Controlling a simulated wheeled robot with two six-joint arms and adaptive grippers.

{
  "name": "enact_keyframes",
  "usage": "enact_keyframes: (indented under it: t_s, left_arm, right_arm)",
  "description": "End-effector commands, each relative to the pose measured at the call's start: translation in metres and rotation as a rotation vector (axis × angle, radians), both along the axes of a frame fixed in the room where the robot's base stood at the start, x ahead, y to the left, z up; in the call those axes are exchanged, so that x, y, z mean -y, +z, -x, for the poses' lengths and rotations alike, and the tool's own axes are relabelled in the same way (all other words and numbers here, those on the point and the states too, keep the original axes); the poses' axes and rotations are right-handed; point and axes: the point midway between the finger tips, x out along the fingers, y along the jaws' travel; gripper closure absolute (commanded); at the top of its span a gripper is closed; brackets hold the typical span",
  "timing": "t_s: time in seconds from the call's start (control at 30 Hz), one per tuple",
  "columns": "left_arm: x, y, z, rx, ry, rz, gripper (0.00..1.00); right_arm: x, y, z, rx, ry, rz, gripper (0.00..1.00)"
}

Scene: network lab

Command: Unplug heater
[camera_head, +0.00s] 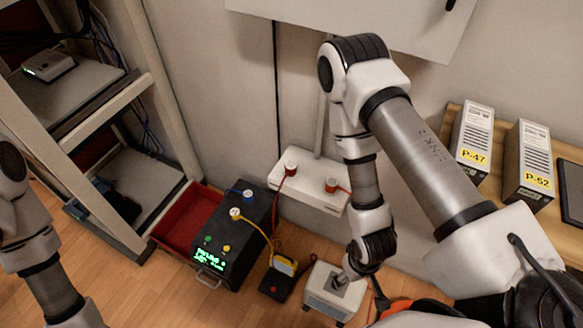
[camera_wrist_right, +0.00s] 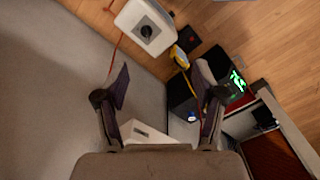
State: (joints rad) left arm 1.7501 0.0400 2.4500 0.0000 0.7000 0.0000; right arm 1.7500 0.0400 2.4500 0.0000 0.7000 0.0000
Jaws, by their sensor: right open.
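A small white box (camera_head: 317,284) with a grey top panel, possibly the heater, stands on the floor; the right wrist view (camera_wrist_right: 130,17) shows its dark round knob. A white outlet strip (camera_head: 312,192) on the wall carries a plug with a red cord (camera_head: 291,168) and a plug with an orange-red cord (camera_head: 331,184). An orange cord also reaches the white box in the wrist view. My right gripper (camera_wrist_right: 160,82) is open and empty, fingers spread; in the head view my wrist largely hides it, near the box. My left gripper is outside the frame.
A black unit (camera_head: 238,216) with a green display and coloured plugs stands left of the box. A yellow device (camera_head: 285,265) lies between them. A red bin (camera_head: 180,236) and a rack (camera_head: 145,205) stand left. Labelled P-47 and P-52 units (camera_head: 472,140) sit on a shelf.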

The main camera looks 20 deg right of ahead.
Motion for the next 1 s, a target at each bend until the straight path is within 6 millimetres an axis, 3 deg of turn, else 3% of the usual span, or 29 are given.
enact_keyframes:
  t_s: [0.33,0.5,0.57,0.67,0.77,1.0]
  left_arm:
    - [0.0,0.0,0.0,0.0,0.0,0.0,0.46]
    - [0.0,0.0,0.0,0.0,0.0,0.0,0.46]
    - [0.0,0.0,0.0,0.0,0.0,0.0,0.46]
    - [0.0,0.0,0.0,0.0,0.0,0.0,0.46]
    - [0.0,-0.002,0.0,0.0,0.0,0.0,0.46]
    - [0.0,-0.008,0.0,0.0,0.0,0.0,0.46]
  right_arm:
    - [0.0,0.0,0.001,-0.006,0.067,0.0,0.32]
    - [-0.001,-0.001,0.023,-0.129,0.414,-0.033,0.32]
    - [-0.001,-0.008,0.02,-0.171,0.595,-0.062,0.32]
    - [0.0,-0.022,0.0,-0.219,0.914,-0.122,0.32]
    - [0.0,-0.035,-0.037,-0.233,1.233,-0.186,0.32]
    - [0.001,-0.036,-0.155,-0.186,1.872,-0.286,0.32]
